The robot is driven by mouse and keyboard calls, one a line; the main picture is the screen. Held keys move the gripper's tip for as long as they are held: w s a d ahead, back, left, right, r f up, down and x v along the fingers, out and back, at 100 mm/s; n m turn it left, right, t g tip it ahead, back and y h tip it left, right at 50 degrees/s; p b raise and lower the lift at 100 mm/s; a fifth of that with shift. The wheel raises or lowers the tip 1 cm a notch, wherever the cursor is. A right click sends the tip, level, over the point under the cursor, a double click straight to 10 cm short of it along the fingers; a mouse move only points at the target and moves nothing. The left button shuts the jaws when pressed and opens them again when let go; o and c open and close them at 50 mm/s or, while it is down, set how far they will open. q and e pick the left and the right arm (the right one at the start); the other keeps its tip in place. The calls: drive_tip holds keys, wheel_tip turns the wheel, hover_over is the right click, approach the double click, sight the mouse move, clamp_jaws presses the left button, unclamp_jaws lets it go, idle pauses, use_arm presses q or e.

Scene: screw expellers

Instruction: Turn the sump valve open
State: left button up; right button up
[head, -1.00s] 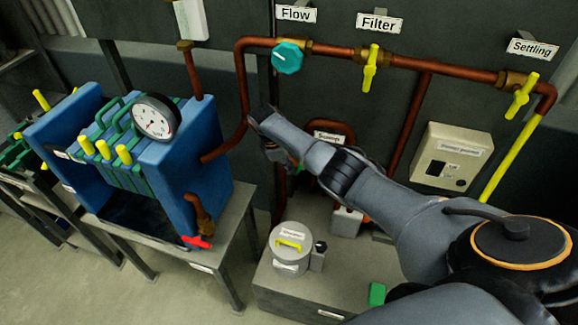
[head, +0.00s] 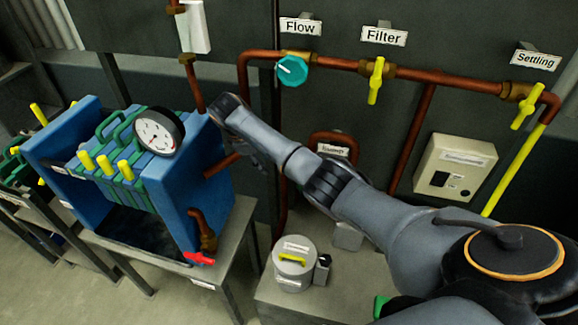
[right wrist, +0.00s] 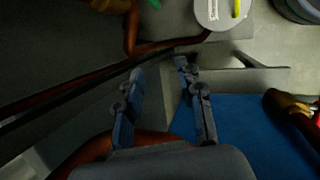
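No legible label reads "sump". A red-handled tap (head: 200,258) on a brass and copper elbow (head: 205,228) sits low at the front corner of the blue filter press. Its brass body (right wrist: 290,105) shows at the right edge of the right wrist view, with a bit of red. My right gripper (head: 254,158) is left of the copper pipes and near the press's right end, partly hidden by my wrist. In the right wrist view its two fingers (right wrist: 160,69) are apart with nothing between them. It is apart from the tap. My left gripper is out of view.
The blue press (head: 185,160) carries a gauge (head: 159,132). A teal knob (head: 292,70) and yellow valve handles at Filter (head: 376,80) and Settling (head: 526,107) are on the wall pipe. A grey canister (head: 295,263) and a control box (head: 453,168) are near my arm.

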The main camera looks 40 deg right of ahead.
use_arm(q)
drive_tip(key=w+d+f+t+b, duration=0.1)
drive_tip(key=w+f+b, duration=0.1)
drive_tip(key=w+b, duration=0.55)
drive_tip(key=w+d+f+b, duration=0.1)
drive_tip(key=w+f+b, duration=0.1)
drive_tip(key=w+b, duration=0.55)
use_arm(e)
wheel_tip(320, 180, down, 9)
drive_tip(key=a+m+t+h, duration=0.3)
drive_tip(key=m+t+h, duration=0.25)
drive_tip(key=m, duration=0.45)
drive_tip(key=s+d+r+m+t+h+b, duration=0.2)
drive_tip(key=s+m+h+b, duration=0.4)
drive_tip(key=s+m+b, duration=0.85)
drive_tip(key=w+d, duration=0.2)
drive_tip(key=d, duration=0.2)
drive_tip(key=w+d+m, duration=0.1)
drive_tip(key=w+d, duration=0.2)
drive_tip(key=d, duration=0.1)
drive_tip(key=w+d+m, duration=0.1)
drive_tip(key=w+d, duration=0.1)
drive_tip(key=d, duration=0.1)
drive_tip(key=shift+w+d, duration=0.2)
drive_tip(key=shift+d, duration=0.2)
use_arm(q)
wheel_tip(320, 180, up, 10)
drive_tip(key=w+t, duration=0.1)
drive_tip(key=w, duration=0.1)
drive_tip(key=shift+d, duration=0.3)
